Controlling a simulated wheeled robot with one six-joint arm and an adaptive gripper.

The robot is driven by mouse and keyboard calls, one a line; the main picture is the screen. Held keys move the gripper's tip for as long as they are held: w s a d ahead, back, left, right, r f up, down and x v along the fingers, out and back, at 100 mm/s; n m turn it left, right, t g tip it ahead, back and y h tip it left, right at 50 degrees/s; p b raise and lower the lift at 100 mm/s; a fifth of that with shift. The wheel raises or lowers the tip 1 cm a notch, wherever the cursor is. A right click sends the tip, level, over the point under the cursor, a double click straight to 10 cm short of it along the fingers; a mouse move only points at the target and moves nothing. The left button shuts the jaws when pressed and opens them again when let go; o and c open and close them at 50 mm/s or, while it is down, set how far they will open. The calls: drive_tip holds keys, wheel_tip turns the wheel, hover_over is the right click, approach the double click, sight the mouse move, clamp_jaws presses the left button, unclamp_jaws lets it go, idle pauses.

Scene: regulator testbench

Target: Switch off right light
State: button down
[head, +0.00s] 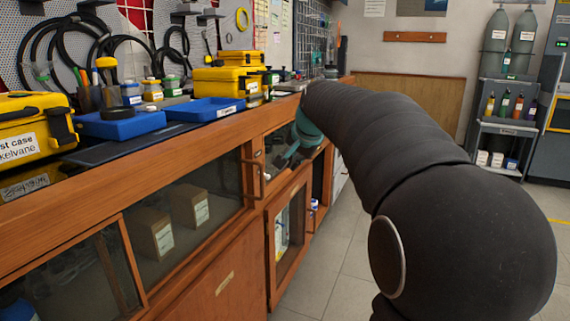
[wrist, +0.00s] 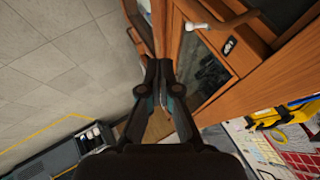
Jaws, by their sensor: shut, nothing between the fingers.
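My gripper (head: 290,154) is in front of the wooden bench's glazed cabinet front in the head view. In the wrist view my gripper (wrist: 159,68) shows its two dark fingers together with nothing between them. A small black fitting with a pale mark (wrist: 229,46) sits on the wooden frame beside a glass pane, to the upper right of the fingertips and apart from them. I cannot tell whether it is a light switch. No light or switch that I can name for certain shows in either view.
The wooden bench (head: 190,143) runs along the left, with blue trays (head: 205,109) and yellow cases (head: 222,83) on top. A door handle (head: 262,182) juts from the cabinet front; a handle also shows in the wrist view (wrist: 225,22).

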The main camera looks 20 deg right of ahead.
drive_tip(key=shift+s+d+r, duration=0.2)
drive_tip(key=shift+s+r, duration=0.15)
drive_tip(key=shift+s, duration=0.35)
drive_tip(key=shift+s+d+r, duration=0.2)
drive_tip(key=shift+s+r, duration=0.1)
drive_tip(key=shift+s, duration=0.4)
drive_tip(key=s+a+f+n+g+p, duration=0.1)
drive_tip(key=s+a+f+n+g, duration=0.1)
drive_tip(key=s+f+n, duration=0.55)
drive_tip(key=s+a+f+p, duration=0.1)
drive_tip(key=s+a, duration=0.1)
drive_tip(key=s, duration=0.6)
drive_tip(key=s+a+f+n+p, duration=0.1)
drive_tip(key=s+a+p, duration=0.1)
drive_tip(key=s, duration=0.6)
drive_tip(key=s+a+f+n+p, duration=0.1)
drive_tip(key=s+a+p, duration=0.1)
drive_tip(key=s, duration=0.6)
drive_tip(key=shift+s+a+f, duration=0.25)
drive_tip(key=shift+a+f, duration=0.1)
drive_tip(key=shift+a, duration=0.55)
